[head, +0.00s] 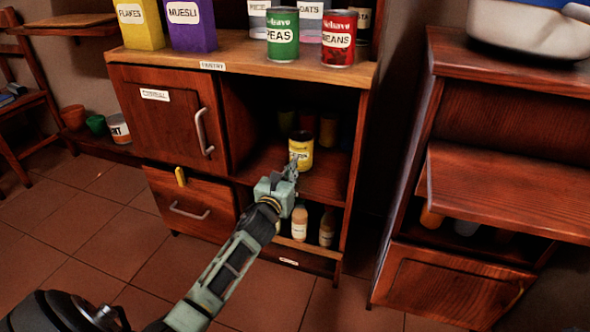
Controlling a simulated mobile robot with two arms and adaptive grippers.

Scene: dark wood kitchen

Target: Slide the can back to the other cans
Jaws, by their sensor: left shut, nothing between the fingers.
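A yellow can (301,151) with a white label stands upright on the open middle shelf of the pantry cabinet. Several other cans (327,131) stand deeper on the same shelf, in shadow, behind the yellow can. My left gripper (291,170) is shut and empty, in front of the yellow can at its lower front. I cannot tell whether the fingertips touch the can. The gripper hides part of the can's base. My right gripper is not in view.
Green peas (282,36) and red beans (339,40) cans stand on the cabinet top. Bottles (300,222) stand on the shelf below. The cabinet's side walls bound the opening. A closed door (165,115) is at left; another wooden cabinet (470,170) stands at right.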

